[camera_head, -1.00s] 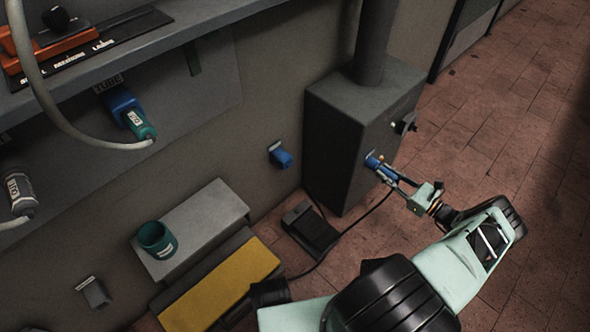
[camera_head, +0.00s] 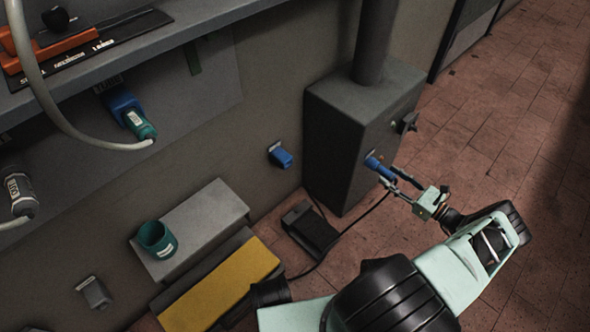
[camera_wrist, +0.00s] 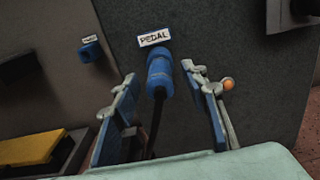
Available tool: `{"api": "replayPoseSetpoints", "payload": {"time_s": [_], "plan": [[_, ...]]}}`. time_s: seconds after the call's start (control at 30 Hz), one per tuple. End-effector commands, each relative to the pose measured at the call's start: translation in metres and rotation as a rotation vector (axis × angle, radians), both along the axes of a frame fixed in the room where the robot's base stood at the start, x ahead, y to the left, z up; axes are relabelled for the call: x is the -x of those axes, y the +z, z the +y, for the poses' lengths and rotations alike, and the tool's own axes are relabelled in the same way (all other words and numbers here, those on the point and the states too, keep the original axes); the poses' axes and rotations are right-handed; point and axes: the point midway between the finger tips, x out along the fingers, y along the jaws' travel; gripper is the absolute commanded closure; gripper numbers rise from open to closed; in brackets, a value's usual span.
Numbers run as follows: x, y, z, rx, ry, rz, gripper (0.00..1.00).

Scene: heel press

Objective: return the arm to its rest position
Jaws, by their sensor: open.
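My gripper (camera_head: 398,183) is in front of the dark grey machine box, with its fingers pointing at the box's front face. In the wrist view my gripper (camera_wrist: 165,115) is open, its two blue-padded fingers apart. Between and just beyond them a blue plug (camera_wrist: 159,72) sits on the box under a label reading "PEDAL", with a dark cable hanging from it. The plug also shows in the head view (camera_head: 373,164). The fingers appear clear of the plug. My arm comes in from the bottom right.
The machine box (camera_head: 340,130) stands by the wall. A blue wall socket (camera_head: 280,154) is to its left. A black foot pedal (camera_head: 311,228) with its cable lies on the floor. A teal cup (camera_head: 157,239) stands on a grey step (camera_head: 215,208). Brick floor at right is free.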

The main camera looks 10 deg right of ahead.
Motion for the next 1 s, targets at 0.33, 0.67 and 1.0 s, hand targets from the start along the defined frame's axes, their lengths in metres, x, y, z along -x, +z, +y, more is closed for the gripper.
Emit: {"api": "replayPoseSetpoints", "payload": {"time_s": [0.33, 0.67, 1.0], "plan": [[0.060, -0.001, -0.041, 0.001, -0.002, 0.001, 0.59], [0.078, 0.000, -0.052, -0.001, 0.001, 0.001, 0.59], [0.057, 0.023, -0.042, 0.075, 0.100, 0.070, 0.59]]}}
